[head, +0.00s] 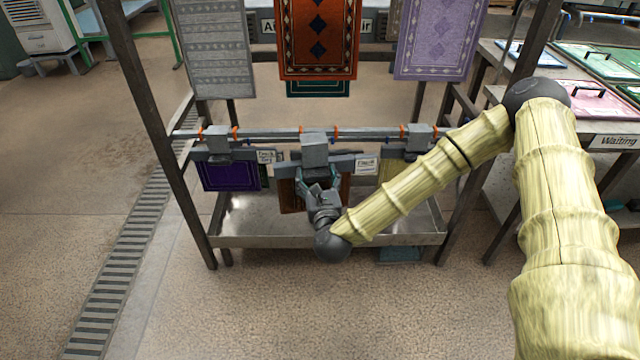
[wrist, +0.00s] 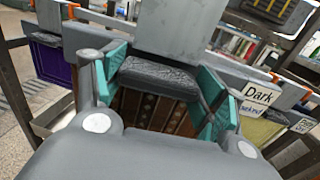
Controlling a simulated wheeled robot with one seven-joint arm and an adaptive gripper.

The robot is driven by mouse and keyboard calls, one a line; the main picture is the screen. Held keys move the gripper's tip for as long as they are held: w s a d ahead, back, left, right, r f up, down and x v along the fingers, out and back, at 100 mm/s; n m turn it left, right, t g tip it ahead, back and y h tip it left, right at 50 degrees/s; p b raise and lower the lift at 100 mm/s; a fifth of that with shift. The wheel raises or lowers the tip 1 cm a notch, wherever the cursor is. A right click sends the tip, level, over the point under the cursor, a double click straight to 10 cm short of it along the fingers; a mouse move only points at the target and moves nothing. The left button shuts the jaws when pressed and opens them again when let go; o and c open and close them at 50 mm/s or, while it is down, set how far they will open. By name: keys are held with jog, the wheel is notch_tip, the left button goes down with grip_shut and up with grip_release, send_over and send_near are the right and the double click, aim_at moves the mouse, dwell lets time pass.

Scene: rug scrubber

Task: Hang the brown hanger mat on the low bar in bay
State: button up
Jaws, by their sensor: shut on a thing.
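The brown hanger mat (head: 288,196) hangs upright from a grey hanger in the middle of the bay, partly hidden behind my gripper (head: 318,190). In the wrist view, my gripper (wrist: 165,82) has its teal-padded fingers on either side of the dark grip of the hanger, with the patterned brown mat (wrist: 150,108) below. The hanger's grey block (head: 314,150) overlaps the low bar (head: 270,134) in the head view. I cannot tell whether its hook rests on the bar or is just in front of it.
A purple mat (head: 229,176) hangs left on the low bar and an olive mat (head: 392,171) right, both close by. Orange markers divide the bar. Larger rugs, including an orange one (head: 318,40), hang above. A metal tray (head: 270,240) lies below. A table with mats stands right.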

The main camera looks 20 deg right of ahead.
jog(key=w+d+f+m+h+b, duration=0.1)
jog(key=w+b, duration=0.6)
jog(key=b, duration=1.1)
notch_tip(320, 180, down, 4)
jog(key=shift+w+d+r+m+h, duration=0.1)
jog(key=shift+w+d+m+h, duration=0.25)
jog(key=shift+d+h, duration=0.6)
jog(key=shift+w+d+r, duration=0.15)
jog(key=w+d+f+b, duration=0.1)
jog(key=w+d+f, duration=0.1)
jog(key=w, duration=0.6)
jog(key=shift+w+d+f+b, duration=0.2)
jog(key=shift+f+b, duration=0.1)
jog(key=shift+f, duration=0.25)
